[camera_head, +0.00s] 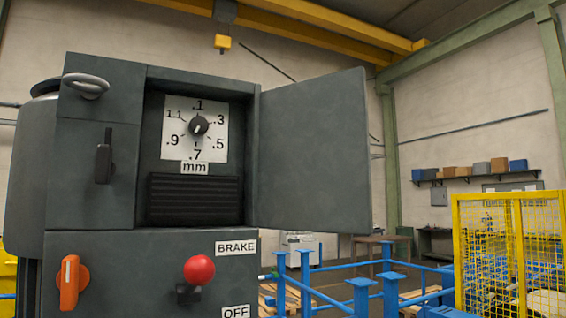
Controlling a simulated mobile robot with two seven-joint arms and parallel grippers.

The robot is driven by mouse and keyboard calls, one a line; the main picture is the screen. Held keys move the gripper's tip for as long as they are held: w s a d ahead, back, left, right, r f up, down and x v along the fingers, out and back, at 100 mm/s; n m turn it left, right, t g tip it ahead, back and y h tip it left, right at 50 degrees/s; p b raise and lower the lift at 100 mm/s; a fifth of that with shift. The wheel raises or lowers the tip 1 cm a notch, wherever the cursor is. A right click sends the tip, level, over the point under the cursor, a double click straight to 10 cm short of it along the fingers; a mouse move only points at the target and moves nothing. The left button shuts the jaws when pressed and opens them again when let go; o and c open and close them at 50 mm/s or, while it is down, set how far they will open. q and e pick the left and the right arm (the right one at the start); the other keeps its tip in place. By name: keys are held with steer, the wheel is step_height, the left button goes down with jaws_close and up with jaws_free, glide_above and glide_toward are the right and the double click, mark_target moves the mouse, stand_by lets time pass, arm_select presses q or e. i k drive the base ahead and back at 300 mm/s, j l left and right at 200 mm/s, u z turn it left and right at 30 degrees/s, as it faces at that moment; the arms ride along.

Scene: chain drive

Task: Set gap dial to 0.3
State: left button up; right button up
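The gap dial (199,125) is a round black knob on a white scale plate (178,147) inside the open recess of a dark grey cabinet. The scale reads .1 at the top, then .3, .5, .7, .9 and 1.1 clockwise, with a "mm" label below. A small light mark on the knob seems to point down and slightly left, near .7; it is too small to read exactly. Neither of my grippers is in view, and nothing touches the dial.
The cabinet door (312,150) stands open to the right of the recess. Below are a red ball-ended brake lever (199,270) and an orange switch (73,282). A black handle (104,158) is on the left. Blue posts (362,295) and a yellow mesh fence (508,250) stand at right.

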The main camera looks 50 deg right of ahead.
mark_target(199, 126)
steer(key=k+l+u, duration=0.15)
steer(key=l, duration=0.2)
steer(key=l+u, duration=0.15)
steer(key=l, duration=0.2)
steer(key=k+l+u, duration=0.2)
steer(key=k+l, duration=0.15)
steer(key=l, duration=0.2)
steer(key=k+l, duration=0.15)
steer(key=l, duration=0.25)
steer(key=k+l, duration=0.15)
steer(key=l, duration=0.2)
steer(key=k+l+u, duration=0.1)
steer(key=l, duration=0.25)
steer(key=k+l, duration=0.2)
steer(key=l, duration=0.15)
steer(key=k+l, duration=0.15)
steer(key=l, duration=0.2)
steer(key=j+u, duration=0.15)
steer(key=j, duration=0.5)
steer(key=i+j+u, duration=0.1)
steer(key=j, duration=0.55)
steer(key=i, duration=0.05)
